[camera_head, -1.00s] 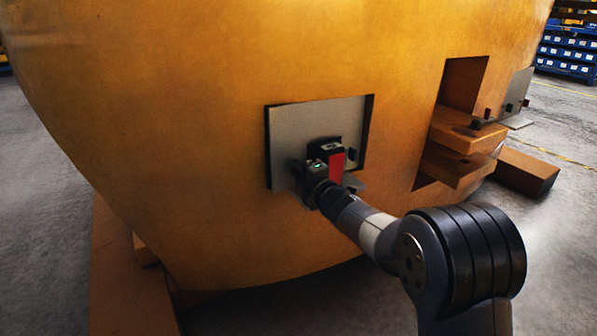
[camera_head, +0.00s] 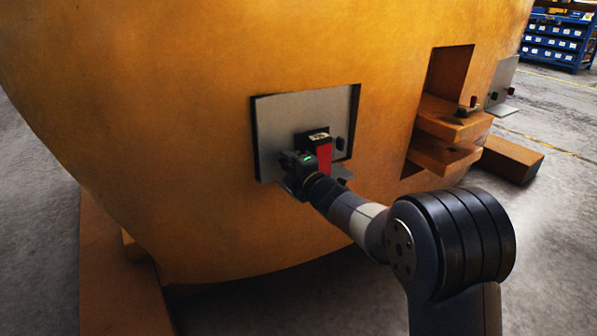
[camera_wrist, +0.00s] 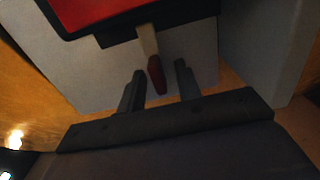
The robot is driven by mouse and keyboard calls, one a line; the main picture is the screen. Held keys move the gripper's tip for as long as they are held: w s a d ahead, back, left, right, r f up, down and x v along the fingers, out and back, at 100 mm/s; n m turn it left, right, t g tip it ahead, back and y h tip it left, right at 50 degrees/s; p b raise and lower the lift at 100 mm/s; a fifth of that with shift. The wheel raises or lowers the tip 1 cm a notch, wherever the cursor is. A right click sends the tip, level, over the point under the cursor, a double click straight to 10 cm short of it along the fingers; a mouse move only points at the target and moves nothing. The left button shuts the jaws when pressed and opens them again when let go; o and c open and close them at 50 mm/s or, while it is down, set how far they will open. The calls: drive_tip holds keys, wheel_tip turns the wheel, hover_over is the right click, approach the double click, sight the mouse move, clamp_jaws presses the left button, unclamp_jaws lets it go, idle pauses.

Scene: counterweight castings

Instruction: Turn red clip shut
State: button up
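A grey plate (camera_head: 275,112) is set in a recess of the large yellow casting. A black box with a red front (camera_head: 325,154) sits on the plate. In the wrist view, the red box (camera_wrist: 90,12) shows at the top, with a pale stem below it ending in a dark red tip, the red clip (camera_wrist: 157,76). My gripper (camera_wrist: 159,88) is open, with one finger on each side of the clip's tip and gaps on both sides. In the head view, my gripper (camera_head: 292,166) is at the plate's lower part, left of the red front; its fingers are hidden.
A dark knob (camera_head: 340,143) sits at the plate's right. Farther right are a casting recess with ledges (camera_head: 455,120), another grey plate (camera_head: 503,78) and a wooden block (camera_head: 511,160). A blue rack (camera_head: 560,40) stands behind on open floor.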

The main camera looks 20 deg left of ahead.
drive_tip(key=p+v, duration=0.2)
drive_tip(key=v, duration=0.8)
drive_tip(key=shift+a, duration=0.1)
drive_tip(key=b+x, duration=0.2)
drive_tip(key=x, duration=0.8)
drive_tip(key=shift+w+a, duration=0.25)
drive_tip(key=shift+d, duration=0.1)
